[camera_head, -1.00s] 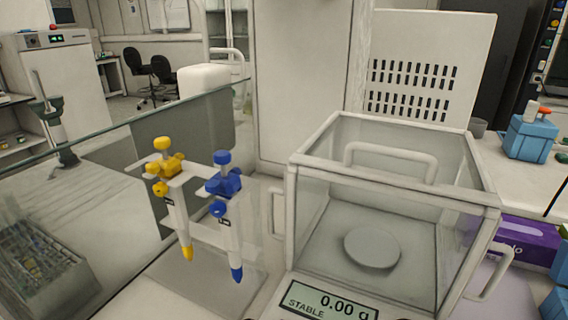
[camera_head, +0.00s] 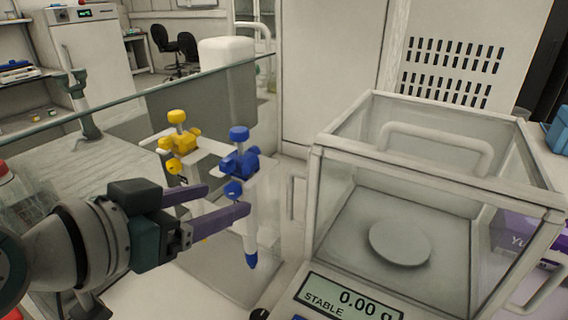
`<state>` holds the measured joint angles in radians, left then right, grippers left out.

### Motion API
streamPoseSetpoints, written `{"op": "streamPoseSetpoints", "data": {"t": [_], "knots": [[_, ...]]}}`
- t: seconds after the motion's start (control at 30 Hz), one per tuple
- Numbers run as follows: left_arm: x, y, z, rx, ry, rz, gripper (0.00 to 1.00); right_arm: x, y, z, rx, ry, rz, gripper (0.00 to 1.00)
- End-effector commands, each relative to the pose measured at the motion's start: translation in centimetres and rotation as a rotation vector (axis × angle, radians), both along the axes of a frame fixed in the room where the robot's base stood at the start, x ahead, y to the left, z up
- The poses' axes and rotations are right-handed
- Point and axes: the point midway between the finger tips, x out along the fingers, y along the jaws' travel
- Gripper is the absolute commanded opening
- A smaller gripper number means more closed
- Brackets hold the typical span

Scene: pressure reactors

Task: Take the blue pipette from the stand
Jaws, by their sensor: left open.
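The blue pipette (camera_head: 240,164) hangs upright on the white stand (camera_head: 209,146), with its blue tip pointing down. A yellow pipette (camera_head: 178,143) hangs on the same stand to its left. My left gripper (camera_head: 228,201) comes in from the left with its two purple fingers apart. The fingers point right, toward the blue pipette's shaft, and are empty. They cover the lower part of the yellow pipette. I cannot tell whether the lower fingertip touches the blue pipette. My right gripper is not in view.
A glass-walled balance (camera_head: 432,190) stands close to the right of the stand, its display (camera_head: 350,298) reading 0.00 g. A glass panel (camera_head: 120,112) runs behind the stand. A purple box (camera_head: 510,235) is behind the balance at right.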

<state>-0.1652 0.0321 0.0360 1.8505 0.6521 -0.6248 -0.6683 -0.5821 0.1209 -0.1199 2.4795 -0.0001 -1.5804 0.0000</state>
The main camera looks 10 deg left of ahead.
Motion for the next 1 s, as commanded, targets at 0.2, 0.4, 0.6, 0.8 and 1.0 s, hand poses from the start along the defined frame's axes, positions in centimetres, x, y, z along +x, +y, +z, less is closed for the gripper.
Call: {"op": "streamPoseSetpoints", "data": {"t": [0.2,0.4,0.6,0.8,1.0], "knots": [[1.9,-1.1,-1.3,-0.004,0.002,0.0,0.72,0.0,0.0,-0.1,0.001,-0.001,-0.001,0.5],[3.9,-1.8,-2.4,-0.002,0.002,0.0,0.72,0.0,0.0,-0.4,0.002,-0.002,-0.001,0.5],[4.3,-2.0,-2.6,0.001,0.002,0.0,0.72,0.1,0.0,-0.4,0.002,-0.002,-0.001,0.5],[4.2,-2.0,-2.6,0.001,0.002,0.0,0.61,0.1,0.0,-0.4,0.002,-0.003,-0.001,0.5],[4.2,-2.0,-2.5,0.001,0.002,0.0,0.39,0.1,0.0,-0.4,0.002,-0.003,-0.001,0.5]]}}
